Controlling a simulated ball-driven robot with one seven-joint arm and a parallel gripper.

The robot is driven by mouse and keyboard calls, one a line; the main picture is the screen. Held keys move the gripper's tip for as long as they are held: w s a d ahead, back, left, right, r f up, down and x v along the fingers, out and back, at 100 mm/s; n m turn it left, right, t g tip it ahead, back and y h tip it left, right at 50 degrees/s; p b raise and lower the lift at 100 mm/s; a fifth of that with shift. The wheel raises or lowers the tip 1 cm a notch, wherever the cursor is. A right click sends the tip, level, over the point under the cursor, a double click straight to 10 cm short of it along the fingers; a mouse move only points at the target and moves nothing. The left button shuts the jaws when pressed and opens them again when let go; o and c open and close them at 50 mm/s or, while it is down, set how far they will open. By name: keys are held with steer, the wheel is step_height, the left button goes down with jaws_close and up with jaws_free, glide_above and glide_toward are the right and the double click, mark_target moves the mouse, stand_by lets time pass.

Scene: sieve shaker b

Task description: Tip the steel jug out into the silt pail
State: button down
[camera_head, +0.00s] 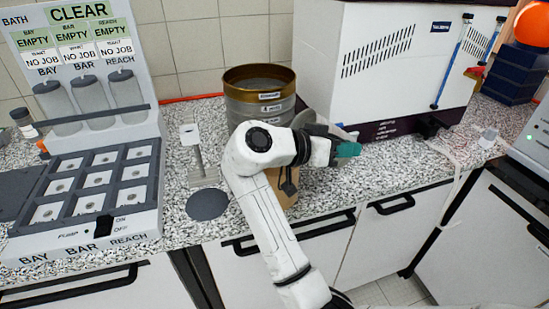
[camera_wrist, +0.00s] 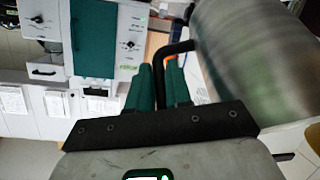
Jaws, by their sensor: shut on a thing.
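My gripper (camera_head: 348,151) is raised over the front of the counter, right of the sieve stack. Its teal fingers also show in the wrist view (camera_wrist: 162,75), closed on the black handle (camera_wrist: 160,62) of the steel jug (camera_wrist: 255,60). The jug is a big brushed-metal cylinder at the right of the wrist view, cut off by the frame edge. In the head view only a grey curved piece, perhaps the jug, shows behind my gripper. I cannot tell the jug's contents or its exact tilt. I cannot make out the silt pail in either view.
A sieve stack (camera_head: 262,109) with a brass top ring stands left of my gripper. A white machine (camera_head: 395,65) stands behind. A job board with a tray of compartments (camera_head: 95,185) fills the left. A dark round disc (camera_head: 208,204) lies on the speckled counter (camera_head: 400,165), which has bare room at right.

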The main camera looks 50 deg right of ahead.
steer(key=shift+w+a+r+g+h+p, duration=0.2)
steer(key=shift+r+g+h, duration=0.15)
steer(key=shift+r+h, duration=0.2)
steer(key=shift+w+a+r+g+h+p, duration=0.15)
steer(key=shift+w+a+r+g+h, duration=0.1)
steer(key=shift+r+g+h, duration=0.2)
steer(key=shift+w+a+r+g+h+p, duration=0.2)
steer(key=shift+r+g+h, duration=0.1)
steer(key=shift+r+h, duration=0.25)
stand_by(3.9)
steer(key=shift+w+a+f+n+g+h+b, duration=0.2)
steer(key=shift+w+a+n+g+h+b, duration=0.25)
steer(key=shift+w+a+h+b, duration=0.5)
stand_by(1.6)
